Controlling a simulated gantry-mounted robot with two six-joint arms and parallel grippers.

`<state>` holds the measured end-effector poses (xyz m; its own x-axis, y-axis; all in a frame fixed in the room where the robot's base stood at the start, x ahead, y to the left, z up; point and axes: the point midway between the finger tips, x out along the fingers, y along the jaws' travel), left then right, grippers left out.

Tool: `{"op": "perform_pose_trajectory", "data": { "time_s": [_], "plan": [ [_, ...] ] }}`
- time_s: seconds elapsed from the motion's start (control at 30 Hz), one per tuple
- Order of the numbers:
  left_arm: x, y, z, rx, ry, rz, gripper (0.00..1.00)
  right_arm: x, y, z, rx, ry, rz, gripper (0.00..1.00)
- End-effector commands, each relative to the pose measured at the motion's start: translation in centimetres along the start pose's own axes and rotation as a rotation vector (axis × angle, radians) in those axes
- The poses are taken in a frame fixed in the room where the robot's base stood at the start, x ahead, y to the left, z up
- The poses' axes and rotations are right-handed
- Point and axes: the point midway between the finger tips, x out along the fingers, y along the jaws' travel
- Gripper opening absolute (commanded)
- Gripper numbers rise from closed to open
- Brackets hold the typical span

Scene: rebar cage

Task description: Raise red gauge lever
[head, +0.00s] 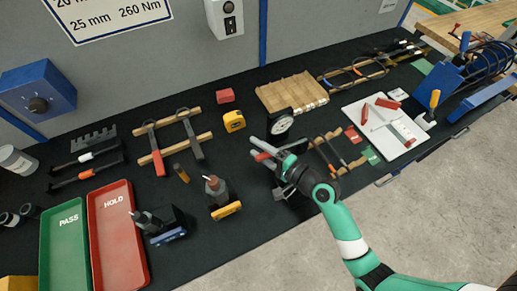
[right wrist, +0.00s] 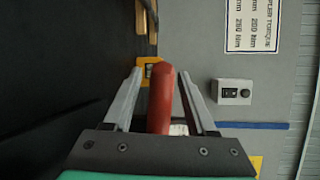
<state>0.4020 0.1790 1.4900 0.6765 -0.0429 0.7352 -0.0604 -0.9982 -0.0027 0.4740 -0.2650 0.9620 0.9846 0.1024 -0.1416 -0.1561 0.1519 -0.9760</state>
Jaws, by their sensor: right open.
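The red gauge lever (right wrist: 161,98) stands between the two fingers of my right gripper (right wrist: 160,82) in the right wrist view. The fingers are open, with a visible gap on each side of the lever. In the head view my right gripper (head: 264,153) is over the middle front of the bench, and the red lever tip (head: 262,157) shows between its fingers. The gripper and wrist hide most of the lever's base. A round dial gauge (head: 280,123) stands just behind the gripper. My left gripper is not in view.
A yellow tape measure (head: 234,121) and a red block (head: 225,96) lie behind the gripper. A dark tool with a yellow part (head: 222,198) stands to its left. A wooden rack (head: 306,140) with tools lies to the right. Red HOLD (head: 117,245) and green PASS (head: 65,250) trays lie far left.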

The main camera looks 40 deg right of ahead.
Motion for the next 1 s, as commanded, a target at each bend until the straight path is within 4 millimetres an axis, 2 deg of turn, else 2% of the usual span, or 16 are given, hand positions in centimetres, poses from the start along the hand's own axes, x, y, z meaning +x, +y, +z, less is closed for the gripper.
{"op": "perform_pose_trajectory", "data": {
  "time_s": [0.17, 0.4, 0.5, 1.0],
  "plan": [
    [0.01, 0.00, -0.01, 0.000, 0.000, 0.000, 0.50, -0.01, -0.01, -0.01, 0.000, 0.000, 0.000, 0.57],
    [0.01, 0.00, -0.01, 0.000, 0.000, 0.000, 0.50, -0.04, -0.01, -0.01, 0.000, 0.000, 0.000, 0.14],
    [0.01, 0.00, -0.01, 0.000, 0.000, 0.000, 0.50, -0.05, -0.01, -0.01, 0.000, 0.000, 0.000, 0.00],
    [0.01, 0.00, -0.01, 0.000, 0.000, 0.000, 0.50, -0.06, -0.02, -0.01, -0.001, 0.000, 0.000, 0.00]
  ]
}}
